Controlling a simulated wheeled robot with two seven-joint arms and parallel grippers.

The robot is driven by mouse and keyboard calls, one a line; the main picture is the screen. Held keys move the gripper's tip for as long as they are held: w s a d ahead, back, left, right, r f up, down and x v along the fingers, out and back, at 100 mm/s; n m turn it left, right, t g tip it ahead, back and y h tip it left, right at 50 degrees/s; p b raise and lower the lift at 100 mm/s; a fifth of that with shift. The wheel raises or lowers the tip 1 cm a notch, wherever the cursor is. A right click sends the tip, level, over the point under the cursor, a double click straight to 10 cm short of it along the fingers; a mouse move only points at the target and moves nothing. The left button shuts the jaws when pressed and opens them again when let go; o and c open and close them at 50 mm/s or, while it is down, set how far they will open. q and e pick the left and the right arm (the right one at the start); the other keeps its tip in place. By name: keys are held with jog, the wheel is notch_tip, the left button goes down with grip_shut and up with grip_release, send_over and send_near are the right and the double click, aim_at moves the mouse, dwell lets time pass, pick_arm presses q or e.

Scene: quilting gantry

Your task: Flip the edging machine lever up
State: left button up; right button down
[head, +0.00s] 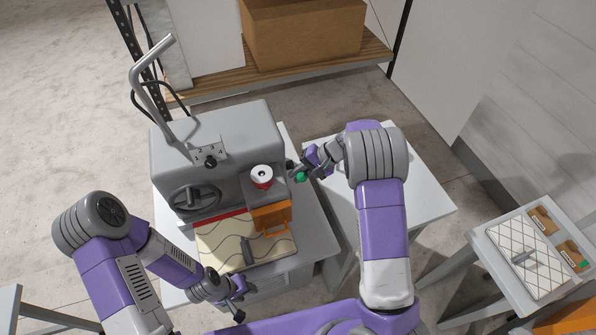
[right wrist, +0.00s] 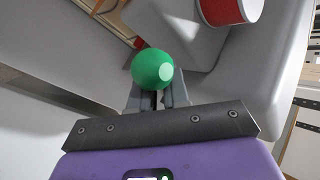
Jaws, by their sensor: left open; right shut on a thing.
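The grey edging machine (head: 245,135) stands on a table in the middle of the head view. A round green knob (head: 301,177), seemingly the lever's end, is at the machine's right side. My right gripper (head: 297,170) is shut on this green knob. In the right wrist view the green knob (right wrist: 153,69) sits at the fingertips, close beside the machine body. The lever's shaft is hidden, so I cannot tell its angle. My left gripper (head: 237,296) is open and empty, low in front of the machine's table.
A quilted cloth piece (head: 222,244) with a grey handle lies before the machine, beside an orange part (head: 271,218). A red and white spool (head: 262,178) sits on the machine. A side table (head: 425,205) is bare at right. A tray table (head: 487,240) stands farther right.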

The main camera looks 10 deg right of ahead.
jog(key=shift+r, duration=0.1)
jog(key=c, duration=1.2)
grip_release()
jog(key=shift+w, duration=0.1)
jog(key=v, duration=0.7)
jog(key=shift+d+r, duration=0.15)
